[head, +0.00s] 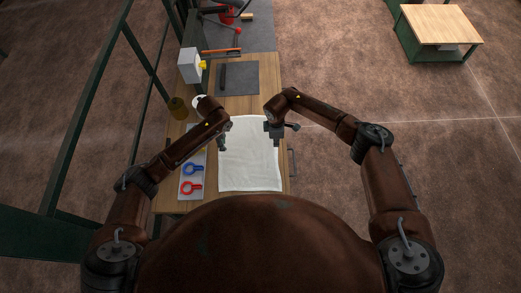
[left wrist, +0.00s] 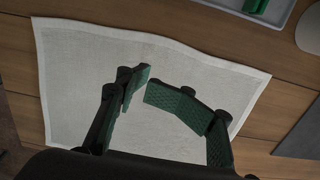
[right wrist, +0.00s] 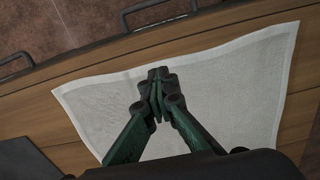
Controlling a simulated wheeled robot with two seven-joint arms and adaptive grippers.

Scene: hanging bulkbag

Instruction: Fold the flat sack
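The white flat sack (head: 250,170) lies spread on the wooden table, with no fold visible. It also shows in the left wrist view (left wrist: 85,75) and the right wrist view (right wrist: 240,85). My left gripper (head: 223,147) is over the sack's left side; in the left wrist view its green-padded fingers (left wrist: 147,86) are apart, with nothing between them. My right gripper (head: 276,143) is at the sack's right edge; in the right wrist view its fingertips (right wrist: 158,80) are together near that edge. I cannot see any cloth pinched between them.
A light tray (head: 187,178) with blue and red ring-shaped tools lies left of the sack. A dark mat (head: 240,78) lies beyond it. A grey box (head: 190,65) stands at the far left. Handles (right wrist: 160,8) stick out along the table's right edge.

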